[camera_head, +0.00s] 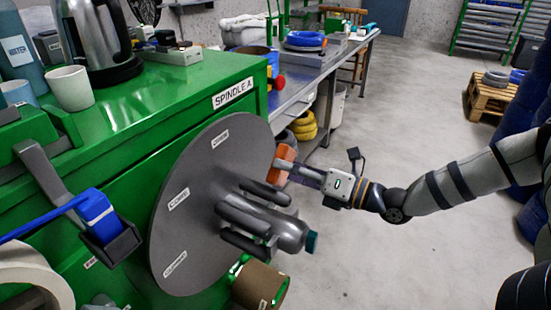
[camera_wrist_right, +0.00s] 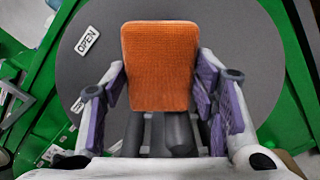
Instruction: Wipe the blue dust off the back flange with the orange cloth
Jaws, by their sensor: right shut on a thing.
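The grey round flange (camera_head: 190,235) stands upright on the front of the green cabinet, with several small white labels on its face; one in the right wrist view reads OPEN (camera_wrist_right: 87,40). Grey cylindrical spindle parts (camera_head: 262,222) stick out from its middle. My right gripper (camera_head: 284,167) is shut on the orange cloth (camera_wrist_right: 160,65) near the flange's right edge. The cloth is a flat pad between the fingers, in front of the flange; I cannot tell whether it touches. I see no blue dust on the visible face. My left gripper is not in view.
The green cabinet top (camera_head: 150,110) holds a kettle (camera_head: 95,35), a white cup (camera_head: 70,88) and bottles. A workbench (camera_head: 300,80) extends behind. The floor (camera_head: 400,100) beyond my right arm is open.

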